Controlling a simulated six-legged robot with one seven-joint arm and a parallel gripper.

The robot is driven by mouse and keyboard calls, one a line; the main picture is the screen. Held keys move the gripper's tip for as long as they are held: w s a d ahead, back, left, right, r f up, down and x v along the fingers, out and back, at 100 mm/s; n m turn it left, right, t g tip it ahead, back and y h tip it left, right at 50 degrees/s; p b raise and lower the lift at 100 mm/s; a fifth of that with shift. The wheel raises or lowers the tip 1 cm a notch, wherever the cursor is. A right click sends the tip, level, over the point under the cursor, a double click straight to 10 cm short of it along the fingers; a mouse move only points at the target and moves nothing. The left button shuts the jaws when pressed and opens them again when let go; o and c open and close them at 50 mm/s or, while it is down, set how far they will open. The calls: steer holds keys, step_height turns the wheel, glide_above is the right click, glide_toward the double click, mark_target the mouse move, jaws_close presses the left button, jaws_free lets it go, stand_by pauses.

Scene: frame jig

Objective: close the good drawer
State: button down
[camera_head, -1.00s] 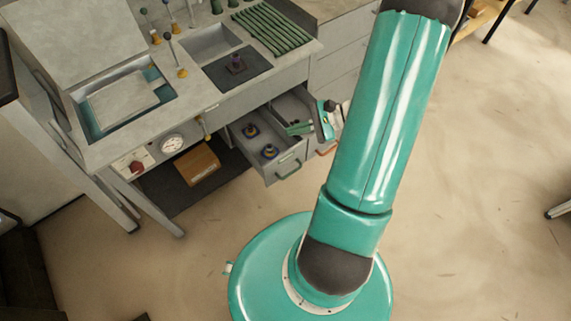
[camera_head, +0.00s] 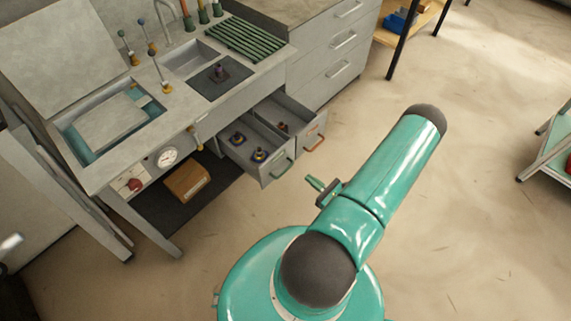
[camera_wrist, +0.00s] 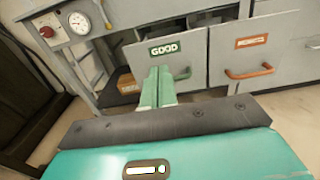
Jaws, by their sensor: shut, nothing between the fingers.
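The good drawer (camera_head: 262,167) is pulled out below the bench, with a green handle and blue-and-yellow parts inside. In the wrist view its front (camera_wrist: 163,58) carries a green GOOD label. My gripper (camera_head: 315,185) is shut and empty, in front of the drawers and apart from them in the head view. In the wrist view my green fingers (camera_wrist: 158,86) lie together and overlap the lower part of the good drawer's front. Whether they touch it cannot be told from that view, but the head view shows a gap.
A second drawer (camera_head: 312,133) with an orange handle and a red label (camera_wrist: 250,42) is also open, right beside the good drawer. A cardboard box (camera_head: 187,181) sits on a dark mat under the bench.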

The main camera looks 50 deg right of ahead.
glide_toward(278, 153)
steer(key=w, duration=0.5)
steer(key=shift+w+a, duration=0.1)
steer(key=shift+w, duration=0.8)
steer(key=shift+w, duration=0.15)
steer(key=w, duration=2.2)
steer(key=shift+w+a+r, duration=0.2)
steer(key=shift+w+a, duration=0.05)
steer(key=shift+a, duration=0.15)
steer(key=shift+w, duration=0.15)
